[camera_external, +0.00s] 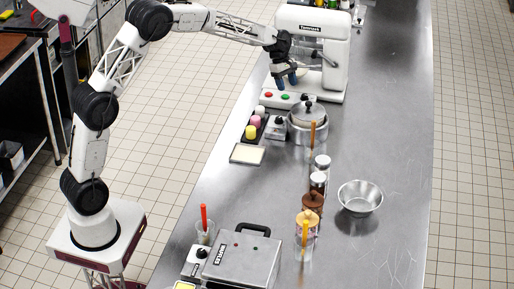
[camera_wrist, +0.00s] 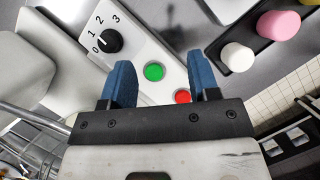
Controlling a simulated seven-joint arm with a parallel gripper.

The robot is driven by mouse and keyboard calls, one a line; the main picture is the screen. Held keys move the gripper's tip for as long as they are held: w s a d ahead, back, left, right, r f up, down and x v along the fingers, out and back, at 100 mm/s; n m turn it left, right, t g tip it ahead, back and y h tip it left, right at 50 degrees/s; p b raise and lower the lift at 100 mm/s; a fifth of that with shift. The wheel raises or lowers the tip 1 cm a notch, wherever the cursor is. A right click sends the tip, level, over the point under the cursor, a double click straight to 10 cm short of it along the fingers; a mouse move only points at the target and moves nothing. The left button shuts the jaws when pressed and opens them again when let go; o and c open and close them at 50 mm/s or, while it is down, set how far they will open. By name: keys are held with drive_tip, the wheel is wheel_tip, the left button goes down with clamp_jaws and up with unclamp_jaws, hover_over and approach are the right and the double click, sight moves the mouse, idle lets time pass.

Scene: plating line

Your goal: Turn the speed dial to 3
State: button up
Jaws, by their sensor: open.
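The speed dial (camera_wrist: 108,41) is a black round knob on the white mixer base, with 0, 1, 2 and 3 printed around it in the wrist view. Its light pointer mark seems to lie on the 0 side, but is too small to read surely. A green button (camera_wrist: 154,72) and a red button (camera_wrist: 182,96) sit beside it. My gripper (camera_wrist: 162,75) has blue fingers, spread apart and empty, above the panel; the dial lies outside them, beyond the left finger. In the outside view my gripper (camera_external: 290,78) hangs in front of the white stand mixer (camera_external: 323,45), above its base.
A lidded pot (camera_external: 307,128) stands close before the mixer. A dark tray with white, pink and yellow knobs (camera_external: 252,132) lies left of it. A steel bowl (camera_external: 360,198), jars and a black-handled press (camera_external: 243,262) stand nearer. The right counter side is mostly clear.

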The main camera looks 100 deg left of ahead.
drive_tip(key=n, duration=0.2)
approach(305, 95)
drive_tip(key=shift+s+d+f+t+y, duration=0.1)
drive_tip(key=shift+d+f+t+y, duration=0.2)
drive_tip(key=shift+f, duration=0.15)
drive_tip(key=shift+f, duration=0.1)
drive_tip(key=shift+x, duration=3.8)
drive_tip(key=c, duration=0.9)
drive_tip(key=m, duration=0.2)
drive_tip(key=m+g+h, duration=0.1)
drive_tip(key=m, duration=0.1)
drive_tip(key=shift+a+m+h, duration=0.1)
drive_tip(key=shift+m+h, duration=0.2)
